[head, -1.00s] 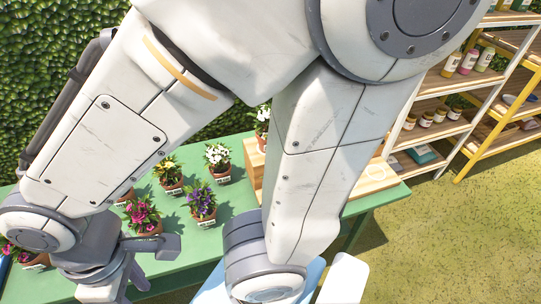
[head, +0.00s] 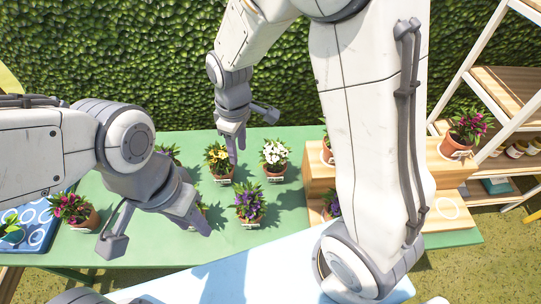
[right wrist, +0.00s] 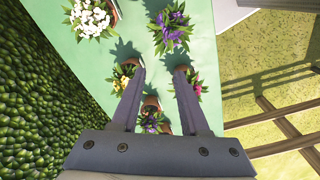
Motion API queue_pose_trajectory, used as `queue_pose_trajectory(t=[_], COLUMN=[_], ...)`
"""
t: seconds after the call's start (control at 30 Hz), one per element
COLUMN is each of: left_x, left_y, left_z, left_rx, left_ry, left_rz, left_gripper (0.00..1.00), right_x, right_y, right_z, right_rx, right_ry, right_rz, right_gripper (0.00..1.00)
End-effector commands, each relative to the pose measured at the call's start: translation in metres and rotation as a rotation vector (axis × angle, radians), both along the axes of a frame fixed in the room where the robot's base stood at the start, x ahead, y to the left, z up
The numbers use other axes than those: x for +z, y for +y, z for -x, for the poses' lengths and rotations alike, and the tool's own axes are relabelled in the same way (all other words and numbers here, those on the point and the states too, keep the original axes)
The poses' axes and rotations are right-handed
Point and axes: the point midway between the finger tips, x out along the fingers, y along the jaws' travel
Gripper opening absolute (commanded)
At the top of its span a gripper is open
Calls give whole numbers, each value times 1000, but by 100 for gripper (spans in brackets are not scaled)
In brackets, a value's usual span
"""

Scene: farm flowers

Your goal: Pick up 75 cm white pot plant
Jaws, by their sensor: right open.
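The white-flowered plant (head: 274,154) stands upright in a terracotta pot with a small label, too small to read, on the green table. It also shows at the top left of the right wrist view (right wrist: 90,18), outside the jaws. My right gripper (head: 247,134) is open and empty, and appears in the head view between the yellow and white plants, apart from the white one. Its spread fingers also show in the right wrist view (right wrist: 158,80). My left gripper (head: 152,232) is open and empty over the table's left part.
Yellow (head: 217,160) and purple (head: 249,203) potted plants stand close to the white one. A pink plant (head: 72,207) is at the left. A wooden stepped stand (head: 318,180) with pots is at the right. A leafy hedge (head: 150,60) rises behind the table.

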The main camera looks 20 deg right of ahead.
Motion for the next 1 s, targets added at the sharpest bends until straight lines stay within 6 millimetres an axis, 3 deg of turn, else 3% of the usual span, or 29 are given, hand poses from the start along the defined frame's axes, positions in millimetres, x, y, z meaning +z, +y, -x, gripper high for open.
queue_pose_trajectory(t=[0.03,0.1,0.2,0.4,0.53,0.8,1.0], left_x=[4,6,9,13,15,27,31], left_y=[0,0,0,0,0,0,0], left_z=[0,0,0,0,0,0,0], left_rx=[0,0,1,1,1,1,1], left_ry=[0,0,0,0,0,0,0], left_rz=[0,0,0,0,0,0,0], left_gripper=[39,39,39,39,39,39,39], right_x=[-20,-47,-85,-139,-156,-195,-208], right_y=[-19,-42,-76,-123,-134,-134,-133], right_z=[-24,-51,-80,-104,-108,-108,-108], right_rx=[15,62,123,208,233,238,238], right_ry=[11,13,13,15,16,18,16], right_rz=[10,19,27,36,38,37,38], right_gripper=[45,45,45,45,45,45,45])
